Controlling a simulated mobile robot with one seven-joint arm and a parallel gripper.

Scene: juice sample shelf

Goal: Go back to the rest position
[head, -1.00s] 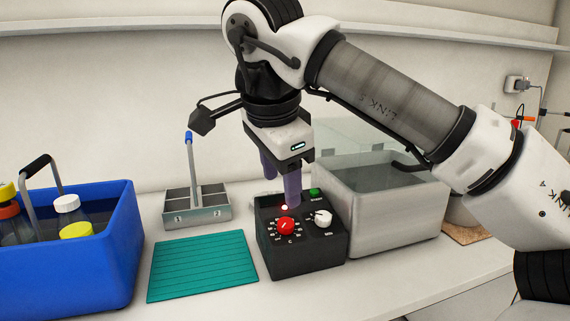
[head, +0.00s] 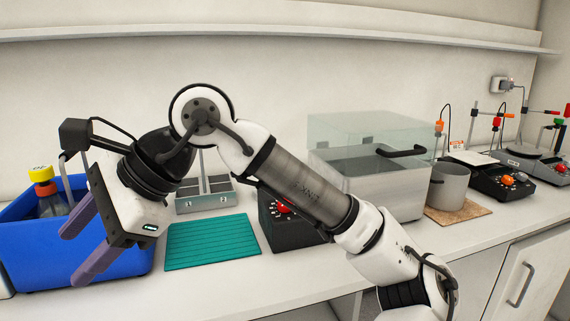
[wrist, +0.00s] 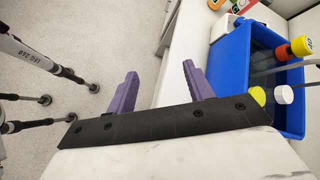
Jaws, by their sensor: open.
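My gripper (head: 86,245) is open and empty, with its two purple fingers apart. In the head view it is at the left, held in front of the blue crate (head: 118,265) and covering part of it. In the wrist view my gripper (wrist: 158,88) points past the counter's front edge, with grey floor at the left and the blue crate (wrist: 232,62) at the right. My arm reaches across the picture from the lower right to the left.
A teal mat (head: 212,243), a grey compartment tray (head: 206,203) and a black control box (head: 290,228) stand mid-counter. A clear-lidded bath (head: 392,190), a pot (head: 450,185) and stirrer devices (head: 500,180) are to the right. Bottles with yellow and white caps stand in the crate.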

